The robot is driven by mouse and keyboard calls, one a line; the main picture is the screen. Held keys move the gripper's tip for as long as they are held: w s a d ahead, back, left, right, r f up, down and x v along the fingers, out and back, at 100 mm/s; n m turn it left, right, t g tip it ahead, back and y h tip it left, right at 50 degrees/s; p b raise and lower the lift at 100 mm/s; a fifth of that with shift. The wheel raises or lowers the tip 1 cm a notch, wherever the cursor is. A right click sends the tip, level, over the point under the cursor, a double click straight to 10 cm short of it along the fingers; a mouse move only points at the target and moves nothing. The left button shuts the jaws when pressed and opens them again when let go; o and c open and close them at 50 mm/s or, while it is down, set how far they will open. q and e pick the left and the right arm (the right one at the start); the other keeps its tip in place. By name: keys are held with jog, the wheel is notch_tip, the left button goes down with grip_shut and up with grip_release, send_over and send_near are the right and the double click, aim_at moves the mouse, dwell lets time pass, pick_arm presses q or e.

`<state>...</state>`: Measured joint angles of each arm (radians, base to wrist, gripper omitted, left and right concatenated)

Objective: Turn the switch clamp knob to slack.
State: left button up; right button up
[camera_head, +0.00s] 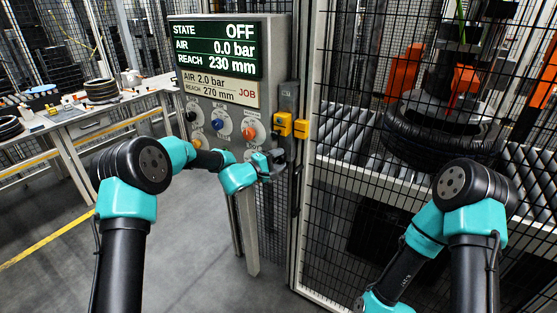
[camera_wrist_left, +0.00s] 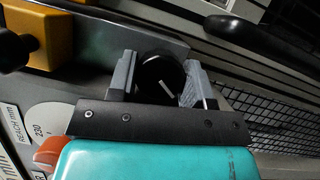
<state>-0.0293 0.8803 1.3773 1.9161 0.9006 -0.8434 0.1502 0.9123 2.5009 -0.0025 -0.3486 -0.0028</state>
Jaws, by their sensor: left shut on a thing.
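In the left wrist view a round black knob (camera_wrist_left: 160,78) with a white pointer line sits between the two grey fingers of my left gripper (camera_wrist_left: 157,82); I take it as the clamp knob. The fingers are shut on its sides. In the head view my left gripper (camera_head: 276,161) is at the lower right corner of the control panel (camera_head: 278,60), and it hides the knob there. The knob's label cannot be read. The panel display (camera_head: 215,47) reads STATE OFF, AIR 0.0 bar, REACH 230 mm. My right gripper is out of view.
The panel also carries a black knob (camera_head: 191,116), a blue knob (camera_head: 217,124) and a red-orange knob (camera_head: 248,133). Yellow latch blocks (camera_head: 284,124) sit right of it, beside the mesh fence. A tyre (camera_head: 440,135) is behind the fence. A workbench (camera_head: 90,122) stands left.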

pick_arm(q)
jog(key=o, duration=0.9)
jog(key=shift+o, duration=0.2)
jog(key=v, duration=1.7)
jog(key=shift+s+a, duration=0.15)
jog(key=shift+a, duration=0.05)
jog(key=shift+r, duration=0.1)
